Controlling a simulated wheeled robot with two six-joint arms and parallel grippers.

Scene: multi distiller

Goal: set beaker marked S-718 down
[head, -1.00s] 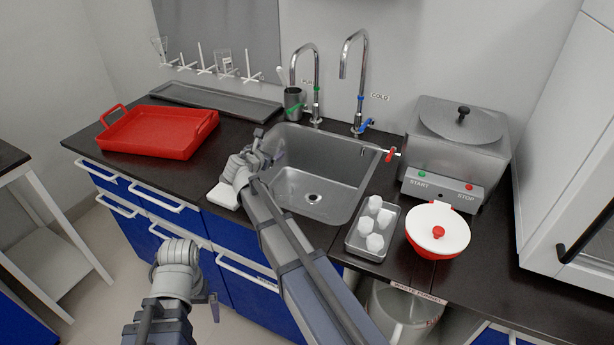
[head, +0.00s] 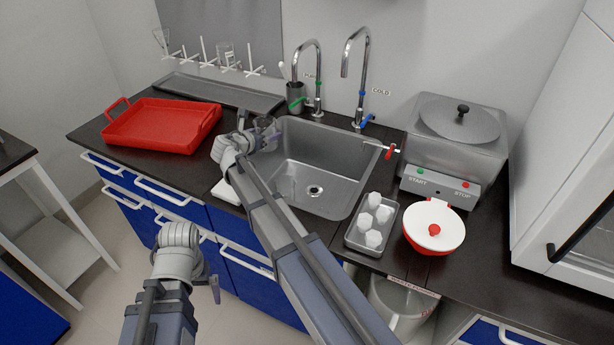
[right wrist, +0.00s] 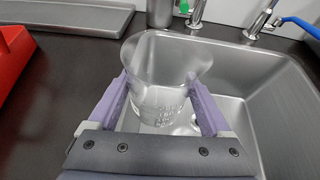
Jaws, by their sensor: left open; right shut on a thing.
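My right gripper (head: 258,137) is shut on a clear glass beaker (right wrist: 165,75). In the right wrist view the beaker is between the two purple fingers, with its open mouth up and white printing on its side, too small to read. Behind it in that view are the left rim of the sink (right wrist: 235,65) and the dark counter (right wrist: 65,75). In the head view the beaker (head: 266,125) is small and partly hidden by my right gripper. I cannot tell its height above the counter. My left gripper (head: 208,283) is open and empty, low in front of the blue cabinets.
A red tray (head: 160,145) stands left on the counter, with a long grey tray (head: 215,92) behind it. Two taps rise behind the sink. A small tray (head: 353,238) with white pieces, a red-and-white bowl (head: 434,225) and a steel bath (head: 455,140) are right.

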